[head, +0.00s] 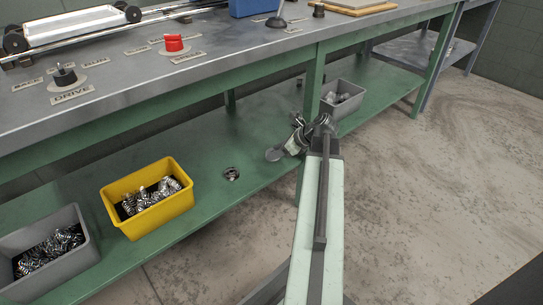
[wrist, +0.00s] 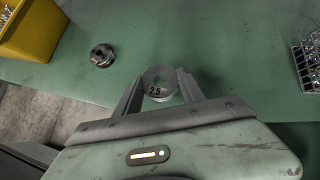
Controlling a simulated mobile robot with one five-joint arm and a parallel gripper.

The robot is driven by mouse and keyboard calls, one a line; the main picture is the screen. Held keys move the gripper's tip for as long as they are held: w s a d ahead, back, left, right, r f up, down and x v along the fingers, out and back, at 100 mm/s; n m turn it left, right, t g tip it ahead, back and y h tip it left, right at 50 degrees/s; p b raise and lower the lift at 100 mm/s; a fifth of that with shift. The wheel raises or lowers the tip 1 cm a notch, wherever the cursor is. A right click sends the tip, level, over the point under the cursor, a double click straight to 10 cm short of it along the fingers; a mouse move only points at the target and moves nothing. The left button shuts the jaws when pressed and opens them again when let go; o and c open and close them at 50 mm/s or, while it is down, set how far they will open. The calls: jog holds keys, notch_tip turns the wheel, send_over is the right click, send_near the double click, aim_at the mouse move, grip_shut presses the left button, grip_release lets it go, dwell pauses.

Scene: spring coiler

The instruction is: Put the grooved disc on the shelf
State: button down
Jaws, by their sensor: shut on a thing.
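My gripper (wrist: 160,88) is shut on a grey disc (wrist: 160,78) with a round middle and the mark 2.5 on its face. I cannot make out a groove on it. In the head view the grey disc (head: 275,154) shows at the tip of my gripper (head: 287,151), over the green lower shelf (head: 255,125) near its front edge. Whether it touches the shelf is unclear. A small dark ring-shaped part (head: 231,173) lies on the shelf to the left; it also shows in the wrist view (wrist: 102,55).
A yellow bin (head: 123,222) and a grey bin (head: 22,238), both with springs, stand on the shelf at left. Another grey bin (head: 340,106) stands to the right. The workbench top (head: 120,100) is above. Bare shelf lies around the dark part.

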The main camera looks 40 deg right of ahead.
aim_at(274, 163)
jog(key=f+b, duration=0.2)
jog(key=w+f+b, duration=0.1)
jog(key=f+b, duration=0.1)
jog(key=shift+w+d, duration=0.1)
jog(key=shift+w, duration=0.05)
jog(key=shift+r+p, duration=0.25)
jog(key=shift+p, duration=0.05)
jog(key=c, duration=0.7)
grip_release()
jog(key=shift+r, duration=0.1)
jog(key=p+v, duration=0.8)
jog(key=v, duration=0.3)
jog(key=shift+s+d+r, duration=0.15)
jog(key=shift+s+r, duration=0.05)
jog(key=shift+s, duration=0.15)
